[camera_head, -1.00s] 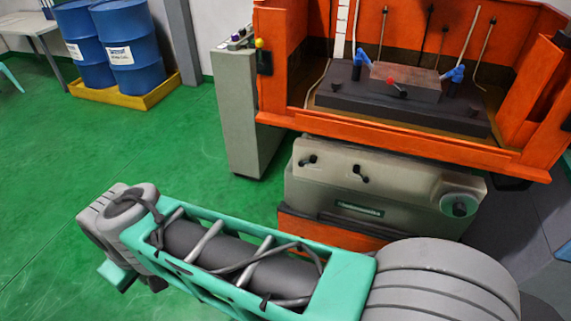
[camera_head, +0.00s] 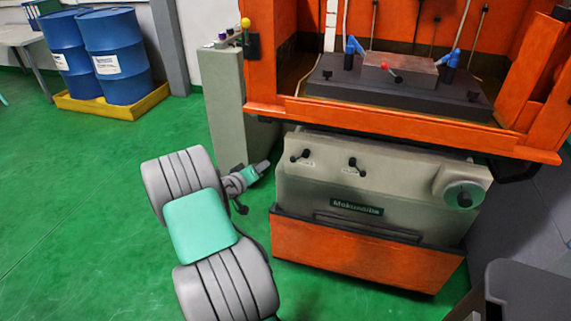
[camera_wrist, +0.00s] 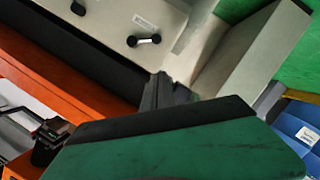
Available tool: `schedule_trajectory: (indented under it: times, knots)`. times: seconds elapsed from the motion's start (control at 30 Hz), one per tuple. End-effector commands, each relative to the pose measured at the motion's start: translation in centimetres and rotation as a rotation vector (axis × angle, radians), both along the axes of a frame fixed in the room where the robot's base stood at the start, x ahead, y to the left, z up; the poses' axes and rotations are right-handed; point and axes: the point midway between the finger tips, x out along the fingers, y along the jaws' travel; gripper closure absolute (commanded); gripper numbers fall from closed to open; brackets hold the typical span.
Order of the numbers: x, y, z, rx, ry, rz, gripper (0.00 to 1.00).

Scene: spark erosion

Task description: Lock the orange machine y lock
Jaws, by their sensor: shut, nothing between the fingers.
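The orange machine (camera_head: 375,248) stands at the right, with a beige front panel (camera_head: 400,190) under its work tank. Two small black lock levers sit on that panel, a left lever (camera_head: 301,155) and a right lever (camera_head: 355,167), each above a small label. The labels are too small to read, so I cannot tell which is the y lock. The levers also show in the wrist view, one at the top edge (camera_wrist: 78,8) and one beside a label (camera_wrist: 143,40). My gripper (camera_head: 263,166) is shut and empty, left of the panel and apart from both levers.
A round handwheel (camera_head: 464,195) sits at the panel's right end. A grey control cabinet (camera_head: 240,105) stands close behind my gripper. Blue drums (camera_head: 118,55) stand on a yellow tray (camera_head: 115,111) at the back left. The green floor at the left is clear.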

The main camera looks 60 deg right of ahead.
Motion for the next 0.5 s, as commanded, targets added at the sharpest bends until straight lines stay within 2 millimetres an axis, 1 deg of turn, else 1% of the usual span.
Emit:
schedule_trajectory:
  times: [0.17,0.27,0.37,0.5]
  knots:
    - [0.0,-0.1,0.0,0.002,-0.001,-0.001,1.0]
    - [-0.1,-0.8,-0.2,0.003,-0.002,-0.003,1.0]
    - [-0.3,-2.3,-0.5,0.003,-0.001,-0.004,1.0]
    - [-0.5,-5.2,-1.2,0.003,-0.002,-0.004,1.0]
